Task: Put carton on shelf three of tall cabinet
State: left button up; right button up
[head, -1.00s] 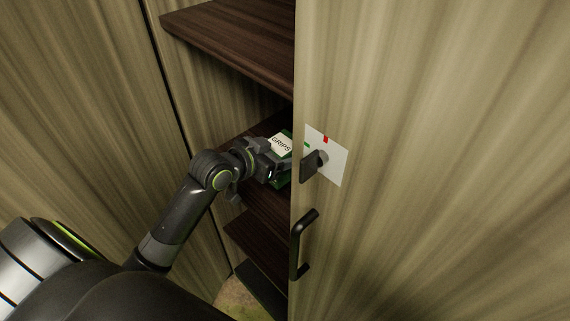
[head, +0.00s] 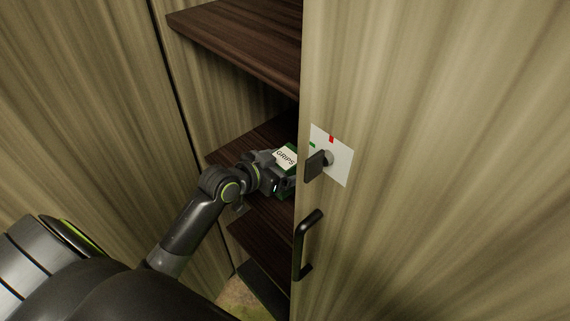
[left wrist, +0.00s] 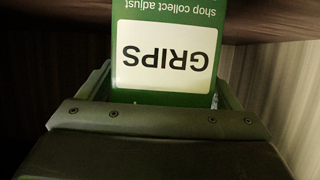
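The carton (head: 286,158) is green with a white label reading "GRIPS". My left gripper (head: 276,172) is shut on it, inside the tall cabinet. In the left wrist view the carton (left wrist: 168,48) stands between the two fingers, its label upside down. The carton is at the level of a dark wood shelf (head: 228,152), near its front edge; I cannot tell whether it touches the shelf. The carton's right end is close to the cabinet door (head: 430,160), and its underside is hidden. My right gripper is not in view.
A higher shelf (head: 235,38) is above my gripper, and a lower shelf (head: 258,222) is beneath it. The gap between the door and the left panel (head: 85,100) is narrow.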

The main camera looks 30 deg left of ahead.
pick_arm(q)
jog(key=shift+r, duration=0.25)
jog(key=shift+s+a, duration=0.15)
jog(key=shift+s, duration=0.15)
jog(key=v, duration=1.1)
jog(key=shift+r, duration=0.15)
jog(key=shift+s, duration=0.15)
